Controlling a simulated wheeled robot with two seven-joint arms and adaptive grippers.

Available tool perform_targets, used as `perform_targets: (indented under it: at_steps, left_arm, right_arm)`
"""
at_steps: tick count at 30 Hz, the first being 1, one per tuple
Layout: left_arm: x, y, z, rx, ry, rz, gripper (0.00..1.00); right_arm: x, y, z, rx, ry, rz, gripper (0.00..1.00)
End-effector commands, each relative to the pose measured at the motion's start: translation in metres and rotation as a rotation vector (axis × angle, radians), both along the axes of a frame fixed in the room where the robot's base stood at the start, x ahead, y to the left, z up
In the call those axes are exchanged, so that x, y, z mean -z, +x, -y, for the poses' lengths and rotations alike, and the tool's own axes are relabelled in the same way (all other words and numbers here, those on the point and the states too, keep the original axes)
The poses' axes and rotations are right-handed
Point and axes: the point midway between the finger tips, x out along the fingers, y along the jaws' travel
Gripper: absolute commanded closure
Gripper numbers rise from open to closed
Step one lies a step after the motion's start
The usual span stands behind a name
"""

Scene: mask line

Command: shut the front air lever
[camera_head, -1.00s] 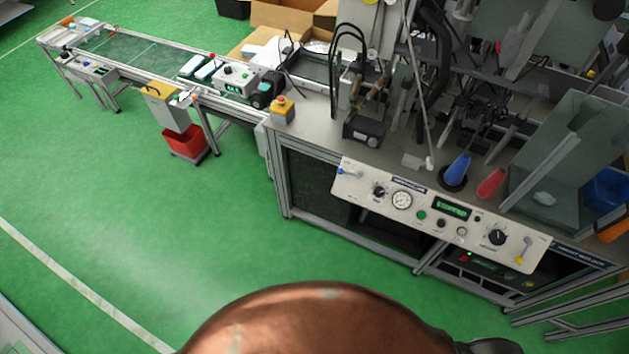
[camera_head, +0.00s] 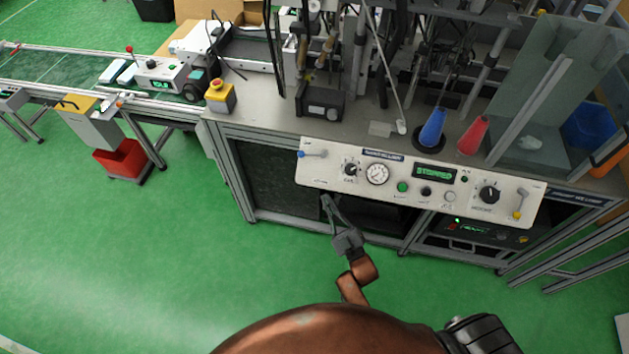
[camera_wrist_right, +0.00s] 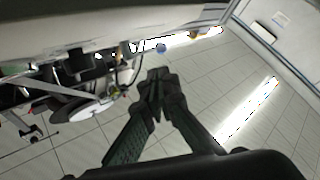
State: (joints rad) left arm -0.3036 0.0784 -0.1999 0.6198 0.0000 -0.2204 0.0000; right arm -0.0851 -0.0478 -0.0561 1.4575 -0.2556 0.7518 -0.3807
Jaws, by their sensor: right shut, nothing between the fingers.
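A small lever with a blue knob (camera_head: 312,154) sits at the left end of the white front panel (camera_head: 330,176) in the head view. It lies about level, knob to the left. I take it for the air lever, though its label is too small to read. Its blue knob (camera_wrist_right: 161,48) shows small in the right wrist view, beyond the fingertips. My right gripper (camera_head: 327,200) is just below the panel's lower left edge, apart from the lever, and shut on nothing. Its fingers (camera_wrist_right: 155,95) meet in the wrist view. My left gripper is out of view.
The panel also carries a gauge (camera_head: 377,174), a display reading STOPPED (camera_head: 434,173), a black knob (camera_head: 489,194) and a yellow-tipped lever (camera_head: 519,205). A yellow box with a red button (camera_head: 220,98) stands on the bench corner. Green floor is free in front.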

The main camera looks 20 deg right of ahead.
Motion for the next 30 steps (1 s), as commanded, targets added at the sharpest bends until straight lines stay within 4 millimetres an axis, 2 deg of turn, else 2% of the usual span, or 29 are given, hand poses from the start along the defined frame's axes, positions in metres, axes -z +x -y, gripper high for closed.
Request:
perform_targets:
  at_steps: [6,18,24,30]
  left_arm:
    - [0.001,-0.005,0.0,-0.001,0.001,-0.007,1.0]
    - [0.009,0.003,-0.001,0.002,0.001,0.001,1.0]
    - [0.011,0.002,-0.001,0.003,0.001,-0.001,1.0]
    - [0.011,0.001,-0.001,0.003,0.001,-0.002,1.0]
  right_arm:
    - [-0.017,0.03,-0.006,-0.001,0.001,0.005,1.0]
    - [-0.047,0.1,-0.019,-0.001,0.002,0.001,1.0]
    - [-0.054,0.117,-0.022,-0.001,0.001,-0.003,1.0]
    - [-0.057,0.121,-0.022,-0.001,0.001,-0.003,1.0]
